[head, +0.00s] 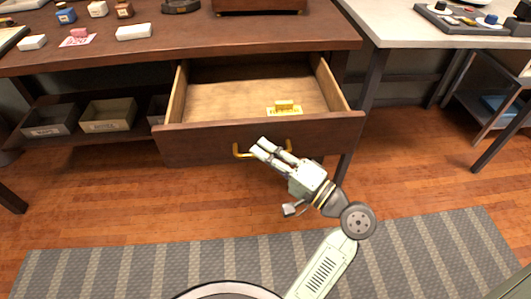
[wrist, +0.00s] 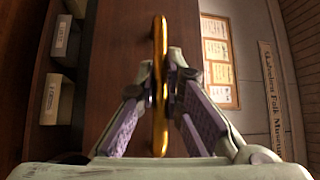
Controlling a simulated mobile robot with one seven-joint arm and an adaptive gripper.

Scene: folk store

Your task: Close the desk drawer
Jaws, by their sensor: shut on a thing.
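The desk drawer (head: 190,145) is pulled out below the wooden desk top (head: 200,48), with its light wood inside showing. Its dark front carries a gold bar handle (head: 240,153). A small yellow item (head: 284,107) lies in the drawer near the front. My gripper (head: 268,148) is at the handle, reaching in from the lower right. In the wrist view, the gold handle (wrist: 159,40) runs upright between the fingers, which are shut on it. The fingers hide part of the handle in the head view.
Several bins (head: 108,115) stand on a lower shelf at left. Small boxes (head: 134,32) and a pink item (head: 78,37) sit on the desk top. A pale table (head: 420,30) with a dark tray stands at right. A grey rug (head: 100,270) covers the floor in front.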

